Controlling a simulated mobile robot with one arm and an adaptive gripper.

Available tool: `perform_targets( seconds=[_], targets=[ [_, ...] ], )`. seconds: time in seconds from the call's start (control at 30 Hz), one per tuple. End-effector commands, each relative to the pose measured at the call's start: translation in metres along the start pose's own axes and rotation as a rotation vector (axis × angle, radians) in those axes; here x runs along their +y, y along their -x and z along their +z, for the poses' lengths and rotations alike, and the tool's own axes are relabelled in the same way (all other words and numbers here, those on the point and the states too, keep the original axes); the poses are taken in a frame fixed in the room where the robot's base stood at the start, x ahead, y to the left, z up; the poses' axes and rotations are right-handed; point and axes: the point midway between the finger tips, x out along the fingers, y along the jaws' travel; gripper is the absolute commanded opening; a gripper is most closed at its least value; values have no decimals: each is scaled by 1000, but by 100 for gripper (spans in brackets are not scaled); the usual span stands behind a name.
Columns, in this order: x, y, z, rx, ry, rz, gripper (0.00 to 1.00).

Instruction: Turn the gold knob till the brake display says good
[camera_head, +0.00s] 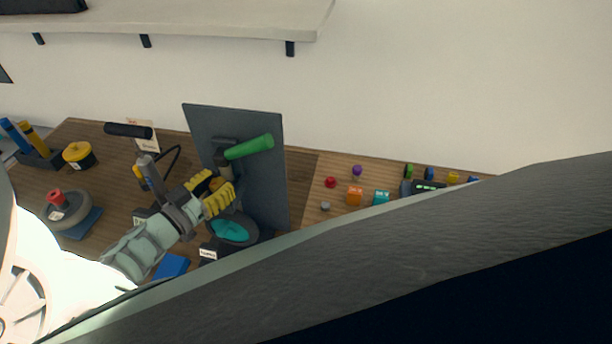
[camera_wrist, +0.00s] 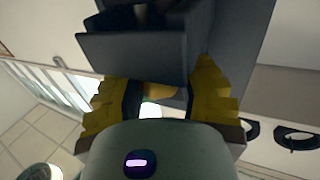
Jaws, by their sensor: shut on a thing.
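My gripper (camera_head: 218,193) has yellow fingers and is closed around the gold knob (camera_head: 216,184) in front of the upright dark panel. In the wrist view the gripper (camera_wrist: 165,98) has a finger on each side of the knob (camera_wrist: 160,91), of which only a small gold part shows. The fingers hide most of the knob. A small dark display with green marks (camera_head: 430,187) is at the right of the bench. Its text is too small to read, and a large dark shape in front cuts off its lower part.
The dark panel (camera_head: 263,180) stands behind my gripper, with a green handle grip (camera_head: 249,147) above it. A teal cup-like part (camera_head: 230,231) is just below. Small coloured pieces, including an orange block (camera_head: 355,196), lie to the right. A shelf (camera_head: 200,22) overhangs the back.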

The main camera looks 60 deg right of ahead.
Motion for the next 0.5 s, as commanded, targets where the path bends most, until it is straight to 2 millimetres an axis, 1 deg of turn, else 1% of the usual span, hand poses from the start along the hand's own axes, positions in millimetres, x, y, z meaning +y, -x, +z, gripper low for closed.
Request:
perform_targets(
  seconds=[0.13,0.17,0.43,0.5],
  targets=[
    [1,-1,0,-2,-1,3,2],
    [1,-1,0,-2,-1,3,42],
    [1,-1,0,-1,-1,2,70],
    [1,-1,0,0,0,1,70]
  ],
)
